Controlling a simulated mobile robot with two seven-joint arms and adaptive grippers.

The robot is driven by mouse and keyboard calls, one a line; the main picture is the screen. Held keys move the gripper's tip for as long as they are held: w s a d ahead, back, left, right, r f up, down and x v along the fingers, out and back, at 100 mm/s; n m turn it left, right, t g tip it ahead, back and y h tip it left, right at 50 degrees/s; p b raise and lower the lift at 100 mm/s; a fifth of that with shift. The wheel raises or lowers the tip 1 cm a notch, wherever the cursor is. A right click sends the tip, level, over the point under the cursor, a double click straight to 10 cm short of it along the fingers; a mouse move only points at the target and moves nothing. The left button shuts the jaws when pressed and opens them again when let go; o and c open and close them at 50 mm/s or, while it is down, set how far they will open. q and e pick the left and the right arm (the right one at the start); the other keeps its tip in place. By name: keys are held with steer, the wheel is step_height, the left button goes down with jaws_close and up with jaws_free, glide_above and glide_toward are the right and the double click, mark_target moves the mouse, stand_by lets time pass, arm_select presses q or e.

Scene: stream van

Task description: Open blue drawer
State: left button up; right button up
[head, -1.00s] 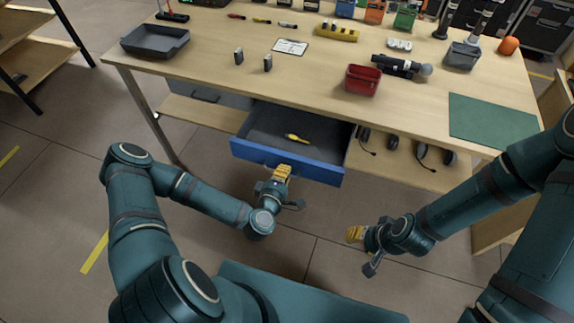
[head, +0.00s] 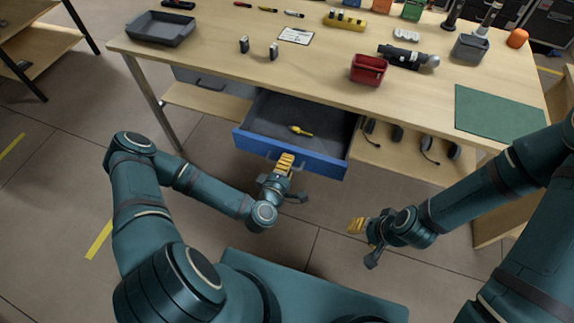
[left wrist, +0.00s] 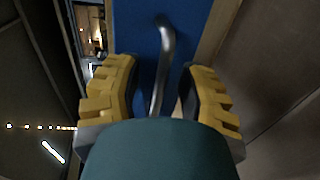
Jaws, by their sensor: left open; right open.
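The blue drawer (head: 302,160) under the workbench is pulled out, and a yellow tool (head: 300,131) lies inside on its grey floor. My left gripper (head: 285,162) is open at the drawer's blue front. In the left wrist view, the blue front (left wrist: 142,30) and its grey bar handle (left wrist: 165,60) show, and the handle runs between the spread yellow fingers of my left gripper (left wrist: 160,95). I cannot tell whether either finger touches it. My right gripper (head: 356,226) is open and empty, low in front of the bench and apart from the drawer.
The workbench top (head: 215,65) carries a grey tray (head: 160,29), a red bin (head: 368,70), a green mat (head: 500,120) and a dark flashlight-like item (head: 405,55). Headsets (head: 430,145) lie on the shelf right of the drawer. The floor in front is clear.

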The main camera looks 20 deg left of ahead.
arm_select(q)
steer(key=v, duration=0.7)
steer(key=shift+s, duration=0.25)
steer(key=shift+r, duration=0.1)
